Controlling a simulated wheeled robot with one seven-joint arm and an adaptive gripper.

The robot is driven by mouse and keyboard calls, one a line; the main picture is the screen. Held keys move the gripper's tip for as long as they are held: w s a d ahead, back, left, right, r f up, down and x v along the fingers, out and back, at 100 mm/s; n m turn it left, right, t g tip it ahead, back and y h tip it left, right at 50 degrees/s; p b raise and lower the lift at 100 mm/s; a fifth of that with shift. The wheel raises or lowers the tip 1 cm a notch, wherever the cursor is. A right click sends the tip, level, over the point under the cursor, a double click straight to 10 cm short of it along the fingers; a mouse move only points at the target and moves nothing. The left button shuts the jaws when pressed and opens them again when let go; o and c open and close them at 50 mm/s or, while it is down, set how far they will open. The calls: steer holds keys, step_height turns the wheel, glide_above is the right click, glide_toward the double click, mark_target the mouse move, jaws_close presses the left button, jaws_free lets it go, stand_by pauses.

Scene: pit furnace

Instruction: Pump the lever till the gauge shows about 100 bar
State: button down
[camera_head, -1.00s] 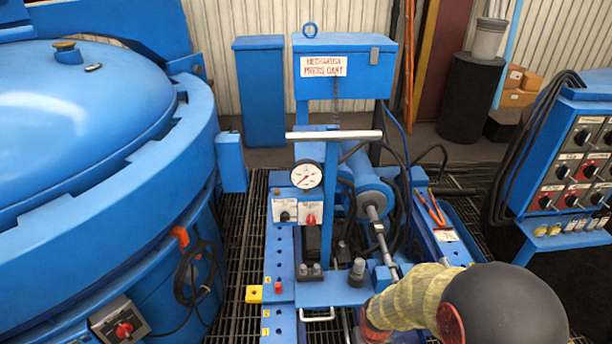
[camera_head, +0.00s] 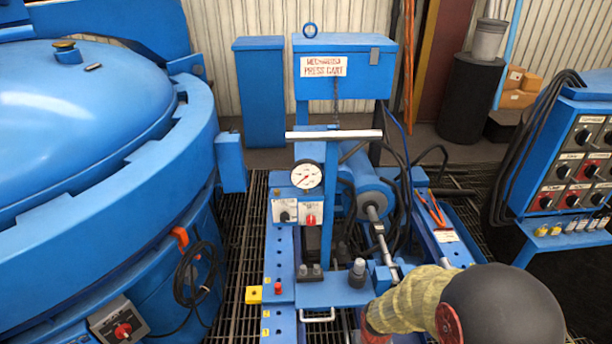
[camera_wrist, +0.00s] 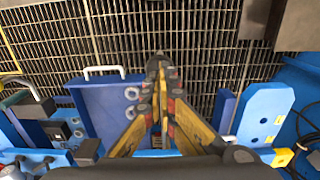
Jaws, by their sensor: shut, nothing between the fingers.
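The round white gauge (camera_head: 307,175) faces me on the blue press cart (camera_head: 283,245). Its needle seems to lie toward the lower left, but the scale is too small to read. A pale horizontal bar (camera_head: 333,135) tops a blue upright just above the gauge; I cannot tell whether it is the pump lever. A steel rod (camera_head: 377,228) runs out of the blue cylinder (camera_head: 368,186). My gripper (camera_wrist: 160,65) is shut and empty in the wrist view, pointing over the floor grating beside a blue part with a white handle. My arm hides the cart's near right side in the head view.
Two knobs (camera_head: 297,214) sit below the gauge, with upright posts and bolts nearer to me. A big blue furnace vessel (camera_head: 90,200) stands left, and a switch panel (camera_head: 575,160) right. Black hoses (camera_head: 405,190) loop behind the cylinder. Floor grating (camera_wrist: 200,40) shows bare ahead of my gripper.

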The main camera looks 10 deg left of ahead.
steer(key=shift+s+d+f+b, duration=0.1)
steer(key=shift+s+f+b, duration=0.1)
steer(key=shift+f+b, duration=0.45)
steer(key=shift+s+f+b, duration=0.25)
steer(key=shift+f+b, duration=0.05)
steer(key=shift+f, duration=0.75)
steer(key=shift+s+d+f+b, duration=0.1)
steer(key=shift+s+f+b, duration=0.1)
steer(key=shift+f+b, duration=0.45)
stand_by(2.5)
steer(key=shift+s+f, duration=0.15)
steer(key=shift+f, duration=0.55)
steer(key=shift+s+f, duration=0.15)
steer(key=shift+f, duration=0.5)
stand_by(0.8)
steer(key=shift+r, duration=0.1)
steer(key=w+r+p, duration=0.1)
steer(key=r+p, duration=0.1)
steer(key=r, duration=0.1)
steer(key=r+p, duration=0.3)
steer(key=r, duration=0.1)
steer(key=w+r+p, duration=0.1)
steer(key=r+p, duration=0.2)
steer(key=shift+w+a+r, duration=0.25)
steer(key=shift+w+a, duration=0.05)
steer(key=shift+f, duration=0.2)
